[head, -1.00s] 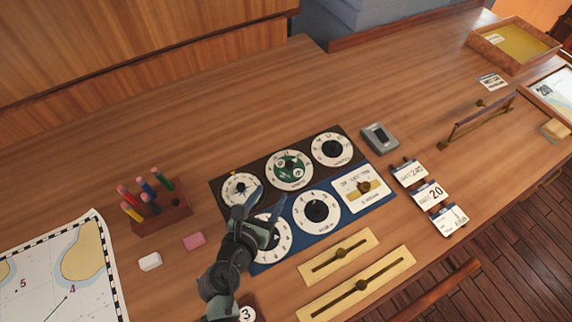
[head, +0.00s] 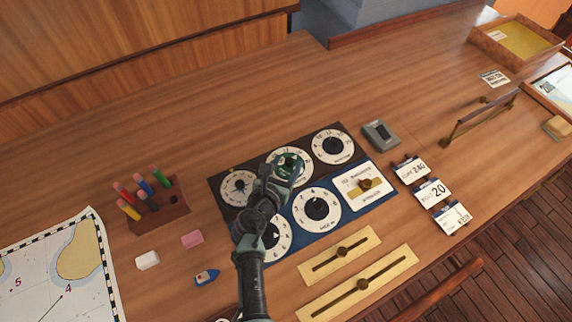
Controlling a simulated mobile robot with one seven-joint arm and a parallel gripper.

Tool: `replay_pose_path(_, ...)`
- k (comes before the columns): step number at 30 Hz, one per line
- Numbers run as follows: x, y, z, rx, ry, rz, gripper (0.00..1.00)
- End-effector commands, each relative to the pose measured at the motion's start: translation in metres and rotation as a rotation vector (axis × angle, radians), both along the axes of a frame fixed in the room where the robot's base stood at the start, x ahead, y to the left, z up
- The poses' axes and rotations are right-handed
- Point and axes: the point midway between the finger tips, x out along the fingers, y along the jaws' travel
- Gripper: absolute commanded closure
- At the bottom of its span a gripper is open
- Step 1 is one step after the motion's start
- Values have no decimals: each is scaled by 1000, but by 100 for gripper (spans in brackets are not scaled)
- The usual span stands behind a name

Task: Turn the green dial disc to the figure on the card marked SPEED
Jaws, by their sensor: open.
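The green dial disc (head: 290,160) sits on a white dial face, top middle of the dark panel (head: 216,186). My gripper (head: 284,178) is open over the lower part of this dial, its fingers close to the disc; I cannot tell whether they touch it. The arm hides part of the disc and the dial below left. Several cards stand right of the panels: the top one (head: 411,168) reads 240, the middle one (head: 432,192) reads 20, and the lowest (head: 452,217) is too small to read surely. The word SPEED is not clearly legible on any.
A blue panel (head: 341,213) with white dials adjoins the dark one. Brass slider plates (head: 340,252) lie in front. A grey device (head: 380,135) is at right. A pencil block (head: 174,205), pink eraser (head: 192,239), white block (head: 147,260) and toy boat (head: 207,277) lie left.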

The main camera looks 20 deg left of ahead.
Motion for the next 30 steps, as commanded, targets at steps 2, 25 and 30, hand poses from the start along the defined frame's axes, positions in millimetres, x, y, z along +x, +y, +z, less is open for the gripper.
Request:
replay_pose_path(2,0,0,0,0,0,0,40)
replay_pose_path(25,0,2,0,-1,-1,-15,100)
replay_pose_path(30,0,4,-2,-1,-2,-79,100)
